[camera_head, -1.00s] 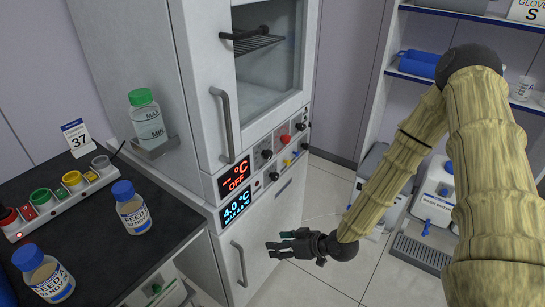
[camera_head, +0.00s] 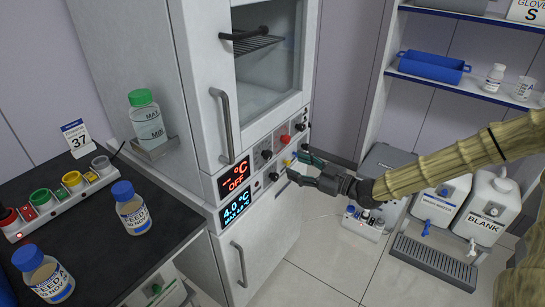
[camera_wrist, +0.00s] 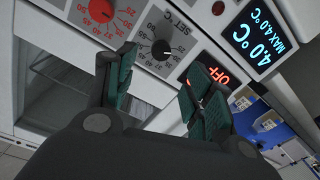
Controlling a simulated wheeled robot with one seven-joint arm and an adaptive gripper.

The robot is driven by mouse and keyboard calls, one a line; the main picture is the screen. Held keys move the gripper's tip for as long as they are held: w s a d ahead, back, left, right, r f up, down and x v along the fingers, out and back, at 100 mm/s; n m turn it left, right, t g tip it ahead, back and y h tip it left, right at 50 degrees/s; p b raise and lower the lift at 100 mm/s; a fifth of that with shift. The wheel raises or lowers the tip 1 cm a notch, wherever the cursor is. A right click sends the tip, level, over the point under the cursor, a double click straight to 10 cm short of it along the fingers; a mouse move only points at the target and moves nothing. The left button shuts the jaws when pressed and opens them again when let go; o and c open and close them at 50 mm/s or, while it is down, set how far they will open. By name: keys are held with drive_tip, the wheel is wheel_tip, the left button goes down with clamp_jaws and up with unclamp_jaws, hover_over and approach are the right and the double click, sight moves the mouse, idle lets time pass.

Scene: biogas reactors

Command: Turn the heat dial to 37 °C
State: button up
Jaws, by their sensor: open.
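The white cabinet's control panel (camera_head: 284,152) carries several knobs. In the wrist view, a black dial (camera_wrist: 161,49) beside the label "SET °C" has a numbered scale around it. A red dial (camera_wrist: 101,10) with a similar scale is at the top left. I cannot tell what either dial is set to. A red display (camera_head: 234,178) reads "°C OFF". My gripper (camera_head: 297,166) is open and empty, close to the right part of the panel. In the wrist view, its green fingers (camera_wrist: 160,78) are spread below the black dial, which shows between them and appears apart from them.
A blue display (camera_head: 235,207) reads 4.0 °C. A card (camera_head: 78,137) marked 37 stands on the dark bench at left, near feed bottles (camera_head: 132,208). The cabinet door handle (camera_head: 226,125) juts out. Shelves and jugs (camera_head: 494,207) stand at right. The floor before the cabinet is clear.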

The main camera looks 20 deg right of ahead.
sight(271, 155)
drive_tip(key=p+x, duration=0.1)
drive_tip(key=x, duration=0.9)
drive_tip(key=c, duration=1)
